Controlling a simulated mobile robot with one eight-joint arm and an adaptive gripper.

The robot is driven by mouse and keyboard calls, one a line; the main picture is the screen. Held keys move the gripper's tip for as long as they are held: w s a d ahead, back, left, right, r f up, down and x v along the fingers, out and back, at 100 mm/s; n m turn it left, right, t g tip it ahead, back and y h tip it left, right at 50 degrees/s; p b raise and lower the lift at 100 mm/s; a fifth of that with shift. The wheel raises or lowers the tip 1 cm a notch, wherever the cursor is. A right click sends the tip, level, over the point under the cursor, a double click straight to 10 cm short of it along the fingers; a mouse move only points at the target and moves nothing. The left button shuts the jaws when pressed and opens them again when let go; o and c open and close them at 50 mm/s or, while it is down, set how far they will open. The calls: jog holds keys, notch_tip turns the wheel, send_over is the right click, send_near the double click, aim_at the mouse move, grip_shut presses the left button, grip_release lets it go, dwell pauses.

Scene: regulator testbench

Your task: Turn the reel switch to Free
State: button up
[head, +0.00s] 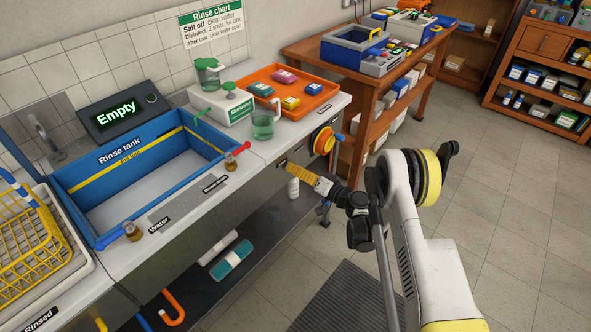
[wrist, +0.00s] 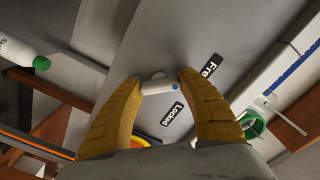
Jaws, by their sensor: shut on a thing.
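The reel switch (wrist: 157,86) is a small white lever with a blue dot at one end, on the grey front panel (wrist: 165,40). The black label Free (wrist: 211,65) lies to its upper right in the wrist view, and the label Locked (wrist: 172,120) lies below it. The blue-dot end points right, between the two labels. My gripper (wrist: 158,82) has its yellow fingers on both sides of the lever, shut on it. In the head view my gripper (head: 287,168) reaches the bench front, and its fingers hide the switch.
A yellow and orange reel (head: 323,141) sits on the bench front just right of my gripper. Above are the blue rinse tank (head: 75,187) and an orange tray (head: 318,93). A lower shelf (head: 240,235) holds bottles. The floor to the right is clear.

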jog(key=shift+n, duration=0.4)
jog(key=o, duration=1.2)
jog(key=shift+c, duration=0.2)
